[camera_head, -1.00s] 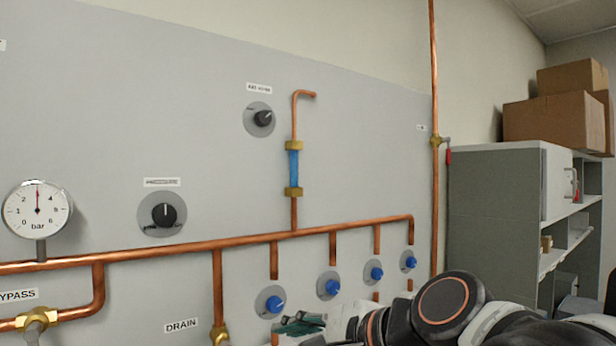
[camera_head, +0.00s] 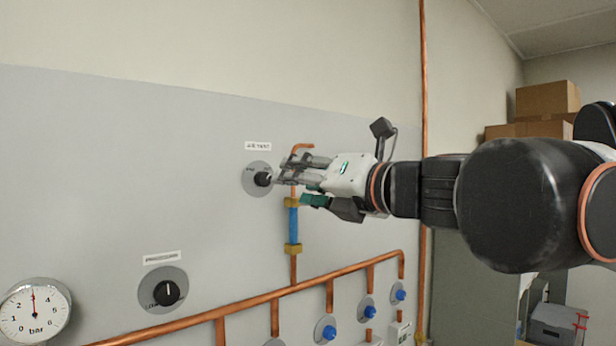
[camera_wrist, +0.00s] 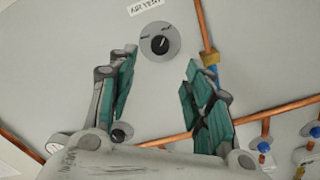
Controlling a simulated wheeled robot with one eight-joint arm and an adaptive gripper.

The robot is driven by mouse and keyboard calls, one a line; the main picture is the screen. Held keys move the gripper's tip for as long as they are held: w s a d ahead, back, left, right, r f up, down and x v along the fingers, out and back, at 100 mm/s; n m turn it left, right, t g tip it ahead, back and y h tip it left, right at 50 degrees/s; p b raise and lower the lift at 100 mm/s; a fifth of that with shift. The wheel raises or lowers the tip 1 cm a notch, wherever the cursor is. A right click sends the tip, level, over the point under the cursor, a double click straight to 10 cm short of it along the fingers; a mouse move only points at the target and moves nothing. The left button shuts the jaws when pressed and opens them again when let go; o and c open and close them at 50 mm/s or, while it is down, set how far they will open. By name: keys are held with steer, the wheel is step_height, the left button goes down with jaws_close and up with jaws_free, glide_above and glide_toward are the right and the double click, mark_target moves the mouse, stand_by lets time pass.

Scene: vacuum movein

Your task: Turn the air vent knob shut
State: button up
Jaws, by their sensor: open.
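The air vent knob (camera_head: 262,179) is a black knob on a round grey plate, under a small white label, on the grey wall panel. In the wrist view the knob (camera_wrist: 160,44) sits ahead of my fingers, upper middle, below a label reading AIR VENT (camera_wrist: 145,6). Its white pointer line is tilted. My gripper (camera_head: 292,184) is just to the right of the knob in the head view. In the wrist view its green-padded fingers (camera_wrist: 162,78) are spread wide with nothing between them. The knob appears beyond the fingertips, and I see no contact.
A copper pipe with a blue sight tube (camera_head: 293,226) stands close below my gripper. A second black knob (camera_head: 166,292) and a pressure gauge (camera_head: 34,311) are lower left. Several blue knobs (camera_head: 326,332) line the lower right. The panel left of the air vent knob is clear.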

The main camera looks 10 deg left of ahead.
mark_target(266, 180)
steer(key=p+x, duration=0.1)
steer(key=x, duration=0.9)
steer(key=shift+w, duration=0.1)
steer(key=shift+c, duration=0.5)
steer(key=c, duration=1)
